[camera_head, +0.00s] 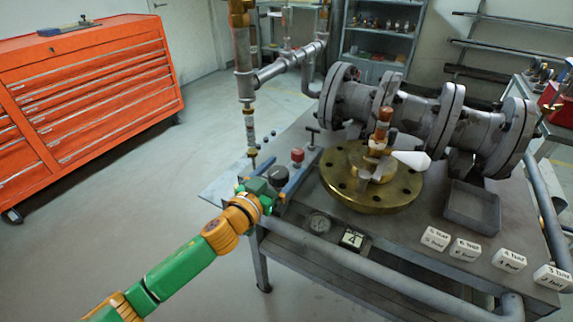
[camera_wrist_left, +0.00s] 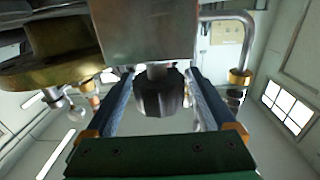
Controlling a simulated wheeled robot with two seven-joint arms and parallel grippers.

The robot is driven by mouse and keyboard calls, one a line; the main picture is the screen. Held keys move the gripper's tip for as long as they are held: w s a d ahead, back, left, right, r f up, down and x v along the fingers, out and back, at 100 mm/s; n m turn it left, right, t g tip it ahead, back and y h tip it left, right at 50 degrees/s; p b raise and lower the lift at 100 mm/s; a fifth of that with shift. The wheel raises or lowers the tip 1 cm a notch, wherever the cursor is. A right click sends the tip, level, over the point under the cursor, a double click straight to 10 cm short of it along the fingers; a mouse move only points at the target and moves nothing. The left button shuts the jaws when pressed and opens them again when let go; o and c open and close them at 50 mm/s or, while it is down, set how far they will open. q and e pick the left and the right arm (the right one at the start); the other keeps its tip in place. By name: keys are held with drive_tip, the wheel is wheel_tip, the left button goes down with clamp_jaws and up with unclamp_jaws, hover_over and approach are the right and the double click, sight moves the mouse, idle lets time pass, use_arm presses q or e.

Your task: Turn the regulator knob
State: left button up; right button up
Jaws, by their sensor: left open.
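A dark ribbed knob (camera_head: 278,175) sits at the front left of the workbench, beside the brass flange. In the left wrist view the knob (camera_wrist_left: 160,95) is on a short metal stem from a grey block (camera_wrist_left: 150,30). My left gripper (camera_head: 283,165), on a green and orange arm, is open around the knob. In the wrist view its blue-grey fingers stand on either side of the knob, with a visible gap on each side. The knob's far side is hidden. My right gripper is in neither view.
A round brass flange (camera_head: 345,190) with a stem stands right of the knob. A smaller red knob (camera_head: 297,155) is close behind. Grey flanged piping (camera_head: 420,113) fills the bench's back. A vertical pipe (camera_head: 243,65) rises behind.

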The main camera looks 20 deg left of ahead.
use_arm(q)
drive_tip(key=shift+w+d, duration=0.1)
drive_tip(key=shift+w, duration=0.55)
drive_tip(key=c, duration=1.4)
drive_tip(key=h, duration=0.1)
drive_tip(key=m+h+p, duration=0.2)
drive_tip(key=shift+d+r+g, duration=0.2)
drive_tip(key=shift+r+g, duration=0.05)
drive_tip(key=shift+g, duration=0.05)
drive_tip(key=shift+d+m+g+h, duration=0.1)
drive_tip(key=shift+m+g+h, duration=0.2)
drive_tip(key=shift+m+h, duration=0.5)
drive_tip(key=shift+o, duration=0.2)
drive_tip(key=shift+s+d+f+m+g+h, duration=0.15)
drive_tip(key=shift+m+g+h, duration=0.15)
drive_tip(key=shift+h, duration=0.3)
drive_tip(key=shift+s+d+f+m+g+h, duration=0.15)
drive_tip(key=shift+m+g+h, duration=0.15)
drive_tip(key=shift+h, duration=0.3)
drive_tip(key=shift+r, duration=0.1)
